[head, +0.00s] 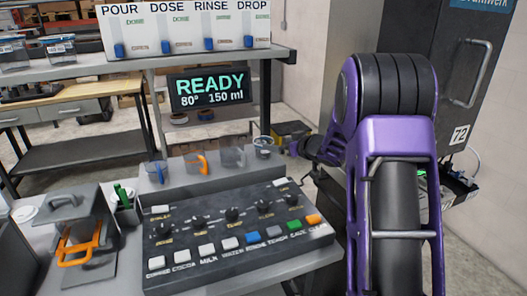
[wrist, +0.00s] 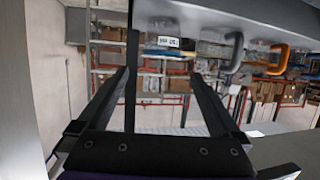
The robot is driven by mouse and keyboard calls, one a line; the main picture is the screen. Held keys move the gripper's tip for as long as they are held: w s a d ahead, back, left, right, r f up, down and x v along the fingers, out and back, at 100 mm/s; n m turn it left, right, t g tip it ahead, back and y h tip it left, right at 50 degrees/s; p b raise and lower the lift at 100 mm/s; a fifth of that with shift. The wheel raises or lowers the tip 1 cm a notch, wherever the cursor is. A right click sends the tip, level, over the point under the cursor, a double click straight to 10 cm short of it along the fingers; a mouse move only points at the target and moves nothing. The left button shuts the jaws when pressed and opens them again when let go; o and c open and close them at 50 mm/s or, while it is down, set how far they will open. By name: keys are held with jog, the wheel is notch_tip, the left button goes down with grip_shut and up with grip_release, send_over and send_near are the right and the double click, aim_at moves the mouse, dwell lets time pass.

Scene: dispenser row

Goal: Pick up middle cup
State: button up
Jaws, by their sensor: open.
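Three clear cups stand in a row on the grey ledge behind the control panel in the head view. The left cup (head: 156,173) has a blue handle, the middle cup (head: 196,164) an orange handle, the right cup (head: 232,157) a grey handle. My gripper (wrist: 165,74) is open and empty in the wrist view, its two black fingers spread. In that view, which looks upside down, the grey handle of the right cup (wrist: 236,52) and the orange handle of the middle cup (wrist: 280,58) lie right of the fingers. In the head view my arm comes from the right, near the ledge's right end.
A small round container (head: 264,147) stands at the ledge's right end, close to my arm. The control panel (head: 235,232) has knobs and coloured buttons. A READY display (head: 211,89) hangs behind. A press-like device with an orange handle (head: 82,243) stands at left.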

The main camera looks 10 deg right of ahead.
send_near(259, 142)
jog(key=shift+x, duration=0.85)
jog(key=x, duration=0.5)
jog(key=c, duration=1.1)
